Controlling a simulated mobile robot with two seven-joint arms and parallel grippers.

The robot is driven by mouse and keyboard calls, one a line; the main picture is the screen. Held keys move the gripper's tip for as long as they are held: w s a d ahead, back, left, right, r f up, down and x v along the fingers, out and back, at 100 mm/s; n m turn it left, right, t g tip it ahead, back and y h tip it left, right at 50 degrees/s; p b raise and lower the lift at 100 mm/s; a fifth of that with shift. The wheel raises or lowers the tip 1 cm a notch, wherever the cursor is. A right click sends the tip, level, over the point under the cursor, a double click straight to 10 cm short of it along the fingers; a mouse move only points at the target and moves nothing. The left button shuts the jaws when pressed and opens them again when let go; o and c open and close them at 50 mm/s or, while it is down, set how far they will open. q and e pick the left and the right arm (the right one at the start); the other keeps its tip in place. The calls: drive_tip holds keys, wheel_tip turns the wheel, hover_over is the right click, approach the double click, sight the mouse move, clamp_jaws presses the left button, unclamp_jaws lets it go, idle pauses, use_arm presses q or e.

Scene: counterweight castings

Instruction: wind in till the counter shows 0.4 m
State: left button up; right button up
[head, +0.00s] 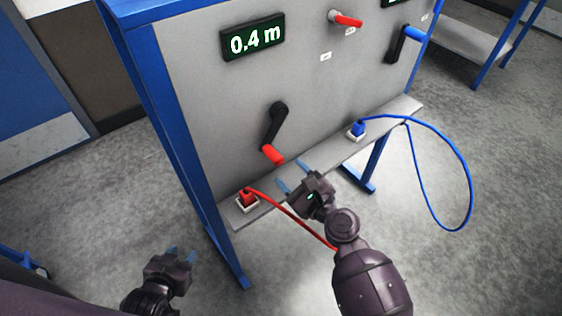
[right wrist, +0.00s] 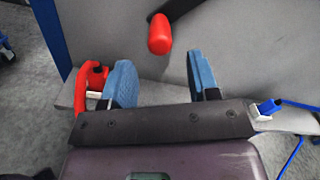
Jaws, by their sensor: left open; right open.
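My left gripper (head: 181,252) is open and empty, low at the left, away from the panel.
A ledge (head: 320,157) runs under the panel. It carries a red plug (head: 247,197) with a red cable and a blue plug (head: 357,129) with a looping blue cable (head: 468,170). Higher up are a red lever (head: 345,19) and a second crank with blue handle (head: 414,33).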

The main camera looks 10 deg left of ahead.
drive_tip(key=shift+v, duration=1.95)
drive_tip(key=s+d+f+n+h, duration=0.15)
drive_tip(key=d+n+h, duration=0.25)
drive_tip(key=d+n, duration=0.4)
drive_tip(key=d+f+n+h, duration=0.3)
drive_tip(key=d+n, duration=0.2)
drive_tip(key=n, duration=0.6)
drive_tip(key=s+d+f+n+g+h, duration=0.1)
drive_tip(key=s+d+f+n+h, duration=0.2)
drive_tip(key=s+d, duration=1.1)
wheel_tip(320, 180, down, 5)
drive_tip(key=d+h, duration=0.1)
drive_tip(key=h, duration=0.2)
drive_tip(key=shift+d+f+n, duration=0.15)
drive_tip(key=shift+f+n, duration=0.1)
drive_tip(key=shift+n, duration=0.05)
drive_tip(key=shift+c, duration=0.3)
